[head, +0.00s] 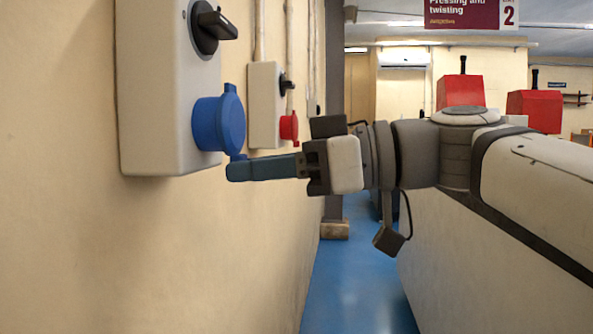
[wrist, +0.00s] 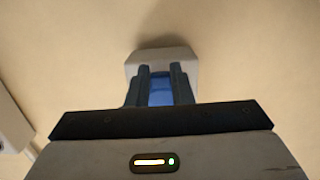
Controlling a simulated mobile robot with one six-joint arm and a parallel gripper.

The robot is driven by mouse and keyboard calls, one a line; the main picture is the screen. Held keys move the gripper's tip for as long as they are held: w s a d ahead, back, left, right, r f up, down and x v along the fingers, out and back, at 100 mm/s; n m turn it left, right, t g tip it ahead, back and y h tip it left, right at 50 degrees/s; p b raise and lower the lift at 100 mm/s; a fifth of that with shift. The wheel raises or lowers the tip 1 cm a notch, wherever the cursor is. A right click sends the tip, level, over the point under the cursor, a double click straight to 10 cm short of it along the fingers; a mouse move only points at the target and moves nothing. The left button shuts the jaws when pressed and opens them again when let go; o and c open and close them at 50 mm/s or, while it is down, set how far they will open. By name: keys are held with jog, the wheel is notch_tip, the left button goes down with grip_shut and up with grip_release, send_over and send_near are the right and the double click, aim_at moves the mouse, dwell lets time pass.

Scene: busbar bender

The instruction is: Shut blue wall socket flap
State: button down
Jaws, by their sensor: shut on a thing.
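The blue wall socket (head: 207,124) sticks out from the lower part of a pale grey box (head: 155,100) on the left wall. Its round blue flap (head: 233,122) appears to lie across the socket mouth; I cannot see whether a small gap remains. My gripper (head: 234,169) reaches in from the right, with its fingertips at the small lug at the flap's lower edge. In the wrist view, blue (wrist: 160,92) shows between the two fingers, with the box (wrist: 163,58) behind. The fingers are shut on the flap's lower edge, and they hide most of it there.
A black rotary switch (head: 210,27) sits above the socket. Farther along the wall is a second box (head: 264,100) with a red socket (head: 288,127). A pale machine body stands at the right, with red blocks (head: 461,91) behind. Blue floor (head: 350,280) lies clear between.

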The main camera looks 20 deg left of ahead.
jog(key=shift+f, duration=0.3)
jog(key=c, duration=1.5)
grip_release()
jog(key=shift+a, duration=0.2)
jog(key=shift+o, duration=1.1)
jog(key=shift+d+r, duration=0.1)
jog(key=shift+r, duration=0.05)
jog(key=shift+d, duration=0.1)
jog(key=f+p+v, duration=0.1)
jog(key=v, duration=0.6)
jog(key=shift+w+d+r+p, duration=0.15)
jog(key=shift+d+r+p, duration=0.15)
jog(key=shift+r+p, duration=0.15)
jog(key=shift+r, duration=0.1)
